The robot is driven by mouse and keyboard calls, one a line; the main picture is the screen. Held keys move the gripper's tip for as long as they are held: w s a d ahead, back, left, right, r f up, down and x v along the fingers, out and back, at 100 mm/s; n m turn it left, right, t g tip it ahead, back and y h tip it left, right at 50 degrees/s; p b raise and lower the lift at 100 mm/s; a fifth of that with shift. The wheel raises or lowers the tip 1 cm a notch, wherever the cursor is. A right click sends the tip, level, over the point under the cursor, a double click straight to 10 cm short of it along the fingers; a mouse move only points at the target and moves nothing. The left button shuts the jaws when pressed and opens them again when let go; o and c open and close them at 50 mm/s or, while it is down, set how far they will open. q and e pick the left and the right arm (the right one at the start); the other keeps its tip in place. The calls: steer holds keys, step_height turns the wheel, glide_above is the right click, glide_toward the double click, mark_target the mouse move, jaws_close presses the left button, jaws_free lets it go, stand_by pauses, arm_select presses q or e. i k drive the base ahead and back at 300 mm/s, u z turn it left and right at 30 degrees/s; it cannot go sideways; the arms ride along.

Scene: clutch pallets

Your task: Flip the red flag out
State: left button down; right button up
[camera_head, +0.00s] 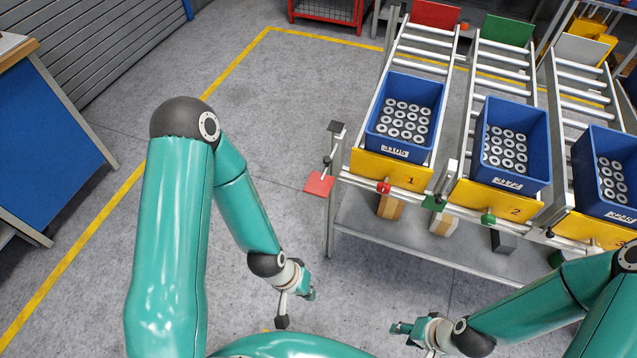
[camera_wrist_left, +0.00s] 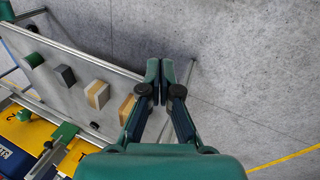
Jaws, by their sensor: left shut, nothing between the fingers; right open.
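The red flag (camera_head: 319,183) is a small flat square plate at the left front corner of the rack, beside lane 1. It lies to the left of the corner post, beyond the yellow lane board. It cannot be made out in the left wrist view. My left gripper (camera_head: 299,304) is below the flag in the head view, apart from it and over bare floor. Its two fingers (camera_wrist_left: 160,84) are together and empty in the wrist view. My right gripper (camera_head: 404,333) is open and empty, low in front of the rack.
The roller rack holds blue crates (camera_head: 403,112) of ring-shaped parts above yellow numbered boards (camera_head: 389,172). A red knob (camera_head: 383,187), green flag (camera_head: 434,203) and green knob (camera_head: 488,217) line its front. Small blocks (camera_head: 391,206) sit on the lower shelf. Floor left of the rack is clear.

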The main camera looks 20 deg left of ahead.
mark_target(320, 184)
steer(key=z, duration=1.7)
steer(key=i, duration=0.1)
steer(key=u, duration=2.95)
steer(key=k, duration=1.25)
steer(key=z, duration=1.1)
steer(key=i, duration=1.05)
